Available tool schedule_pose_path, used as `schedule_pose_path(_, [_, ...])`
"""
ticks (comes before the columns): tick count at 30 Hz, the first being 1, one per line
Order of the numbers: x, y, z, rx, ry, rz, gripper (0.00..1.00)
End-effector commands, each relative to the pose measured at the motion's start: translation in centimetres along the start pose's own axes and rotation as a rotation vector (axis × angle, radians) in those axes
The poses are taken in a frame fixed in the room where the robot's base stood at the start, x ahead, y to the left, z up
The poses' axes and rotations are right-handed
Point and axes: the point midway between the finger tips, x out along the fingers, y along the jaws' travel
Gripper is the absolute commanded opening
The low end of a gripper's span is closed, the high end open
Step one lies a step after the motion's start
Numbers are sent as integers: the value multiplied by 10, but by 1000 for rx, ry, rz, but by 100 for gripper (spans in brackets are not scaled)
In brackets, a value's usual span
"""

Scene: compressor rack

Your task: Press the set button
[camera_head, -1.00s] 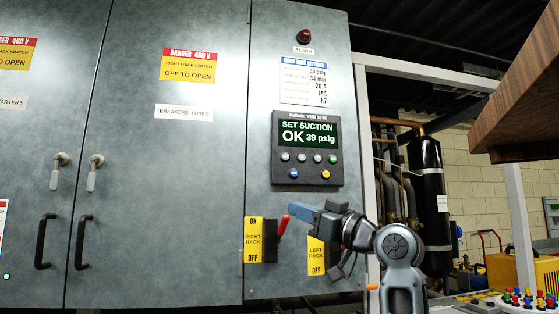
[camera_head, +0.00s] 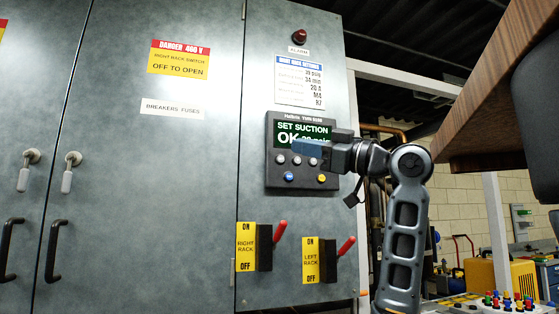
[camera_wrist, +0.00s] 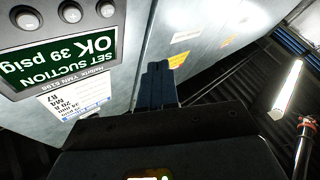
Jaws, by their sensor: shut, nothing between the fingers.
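The dark control panel (camera_head: 304,184) is on the grey cabinet door. Its green screen (camera_head: 286,128) reads "SET SUCTION OK 39 psig", partly covered by my gripper. Below the screen is a row of small grey buttons (camera_head: 281,158), with a blue button (camera_head: 289,176) and a yellow button (camera_head: 321,178) under it. In the wrist view, the fingers (camera_wrist: 157,68) point past the panel's grey buttons (camera_wrist: 70,12); no contact is visible there.
Two red-handled rack levers, right rack (camera_head: 264,258) and left rack (camera_head: 327,262), stick out below the panel. A red alarm lamp (camera_head: 300,37) and a settings sheet (camera_head: 299,82) are above. A brown wooden slab (camera_head: 490,100) overhangs at upper right.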

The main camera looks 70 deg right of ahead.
Motion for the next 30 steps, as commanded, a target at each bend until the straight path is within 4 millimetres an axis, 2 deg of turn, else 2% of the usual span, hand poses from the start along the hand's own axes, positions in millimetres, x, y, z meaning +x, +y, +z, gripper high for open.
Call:
schedule_pose_path(8, [9,6,7,2,0,-1,0])
schedule_pose_path(21, [48,34,35,3,0,-1,0])
schedule_pose_path(30, [61,44,44,2,1,0,0])
